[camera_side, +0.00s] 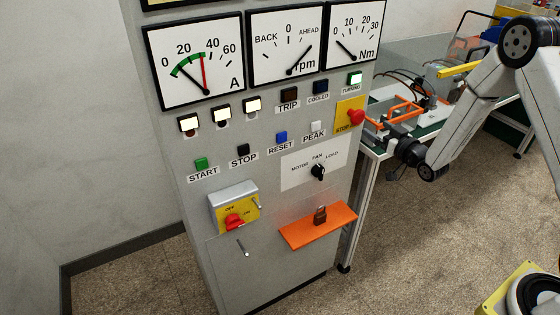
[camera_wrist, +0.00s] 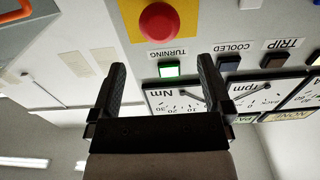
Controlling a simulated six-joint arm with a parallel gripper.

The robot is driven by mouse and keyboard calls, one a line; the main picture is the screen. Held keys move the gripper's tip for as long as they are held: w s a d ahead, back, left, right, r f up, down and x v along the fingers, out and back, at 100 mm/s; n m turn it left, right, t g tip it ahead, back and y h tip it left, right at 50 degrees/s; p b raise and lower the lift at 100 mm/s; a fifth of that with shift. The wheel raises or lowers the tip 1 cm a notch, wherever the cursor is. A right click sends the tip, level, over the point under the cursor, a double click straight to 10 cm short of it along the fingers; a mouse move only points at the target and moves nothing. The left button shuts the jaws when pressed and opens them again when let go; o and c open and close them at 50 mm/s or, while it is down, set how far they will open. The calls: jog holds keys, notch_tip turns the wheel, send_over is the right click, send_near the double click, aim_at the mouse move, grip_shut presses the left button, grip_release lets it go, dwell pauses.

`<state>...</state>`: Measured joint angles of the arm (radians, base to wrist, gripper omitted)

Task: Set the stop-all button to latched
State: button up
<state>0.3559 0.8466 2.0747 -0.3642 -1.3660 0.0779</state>
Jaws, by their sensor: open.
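The stop-all button (camera_side: 356,117) is a red mushroom head on a yellow plate at the right edge of the grey panel in the side view. In the wrist view the red button (camera_wrist: 159,23) shows at the top, beyond my fingertips. I cannot tell from its height whether it is pressed in or out. My gripper (camera_wrist: 162,66) is open and empty, its two black fingers apart, and does not touch the button. In the side view my dark wrist is to the right of and below the button; the fingers are hard to make out there.
The orange shelf (camera_side: 318,226) with a padlock (camera_side: 320,215) juts out below the button. A selector knob (camera_side: 318,172) and a red rotary switch (camera_side: 235,221) also stick out. A workbench with orange frames (camera_side: 403,108) stands behind my wrist.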

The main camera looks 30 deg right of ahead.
aim_at(360, 118)
jog(key=shift+w, duration=0.1)
jog(key=shift+w, duration=3.75)
grip_shut()
